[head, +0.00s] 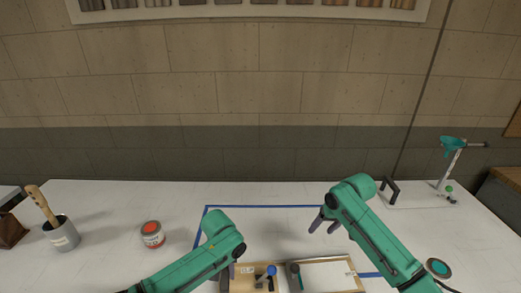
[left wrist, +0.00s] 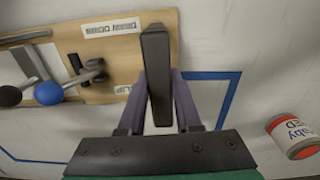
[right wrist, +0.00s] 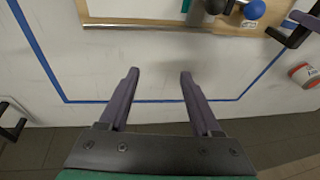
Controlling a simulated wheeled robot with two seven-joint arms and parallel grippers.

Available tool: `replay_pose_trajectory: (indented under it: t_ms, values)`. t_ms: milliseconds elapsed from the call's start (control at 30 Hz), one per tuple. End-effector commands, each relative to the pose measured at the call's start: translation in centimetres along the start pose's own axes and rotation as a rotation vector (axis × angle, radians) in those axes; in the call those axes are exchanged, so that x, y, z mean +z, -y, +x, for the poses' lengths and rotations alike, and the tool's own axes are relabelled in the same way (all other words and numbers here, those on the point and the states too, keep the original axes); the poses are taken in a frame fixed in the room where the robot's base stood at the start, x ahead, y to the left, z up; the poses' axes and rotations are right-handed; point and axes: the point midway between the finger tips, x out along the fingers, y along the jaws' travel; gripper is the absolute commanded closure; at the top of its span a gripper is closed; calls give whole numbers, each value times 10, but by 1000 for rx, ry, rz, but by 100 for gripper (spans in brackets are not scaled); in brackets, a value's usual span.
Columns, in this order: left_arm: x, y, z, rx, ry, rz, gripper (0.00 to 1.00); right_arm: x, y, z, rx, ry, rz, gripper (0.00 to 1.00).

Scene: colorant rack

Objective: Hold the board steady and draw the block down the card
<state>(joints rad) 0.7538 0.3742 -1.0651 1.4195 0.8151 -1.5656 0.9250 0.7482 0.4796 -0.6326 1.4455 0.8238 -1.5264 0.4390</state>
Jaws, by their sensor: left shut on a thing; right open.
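The wooden board (head: 243,285) lies at the bottom of the head view, with its label "DRAW DOWN" in the left wrist view. My left gripper (head: 232,270) is shut on a dark handle (left wrist: 156,50) at the board's edge. The white card (head: 328,276) lies on the board's right part. A dark bar-like piece (head: 294,279), possibly the block, lies at the card's left end; its full shape is unclear. A blue ball knob (head: 271,270) and a black clamp-like part (left wrist: 92,72) are on the board. My right gripper (head: 325,222) is open and empty, beyond the board's far edge.
Blue tape (head: 265,206) outlines an area around the board. A red-lidded can (head: 152,234) and a grey pot with a brush (head: 62,236) stand left. A black handle (head: 390,189) and a stand with a teal funnel (head: 452,160) are at the back right.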

Motion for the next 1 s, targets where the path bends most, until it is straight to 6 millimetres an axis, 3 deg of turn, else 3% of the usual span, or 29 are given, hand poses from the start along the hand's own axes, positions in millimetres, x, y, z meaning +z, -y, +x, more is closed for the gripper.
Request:
replay_pose_trajectory:
  t_ms: [33, 100, 200, 267, 467, 800, 1000]
  values:
    - [0, 0, 0, 0, 0, -1, 100, 6, 26, -1, 13, 47, -15, 35]
    - [0, 0, 0, 0, 0, -1, 100, 24, 57, 0, 49, 128, -19, 35]
    - [0, 0, 0, 0, 0, -1, 100, 47, 82, 0, 120, 214, -18, 35]
    - [0, 0, 0, -1, 0, -1, 100, 57, 88, 1, 153, 244, -15, 35]
    - [0, 0, 0, -1, 0, -1, 100, 68, 89, 13, 178, 268, -8, 35]
    - [0, 0, 0, -1, 0, 0, 100, 84, 79, 71, 174, 268, -8, 35]
    - [0, 0, 0, 0, 0, 0, 100, 89, 75, 95, 174, 265, -9, 35]
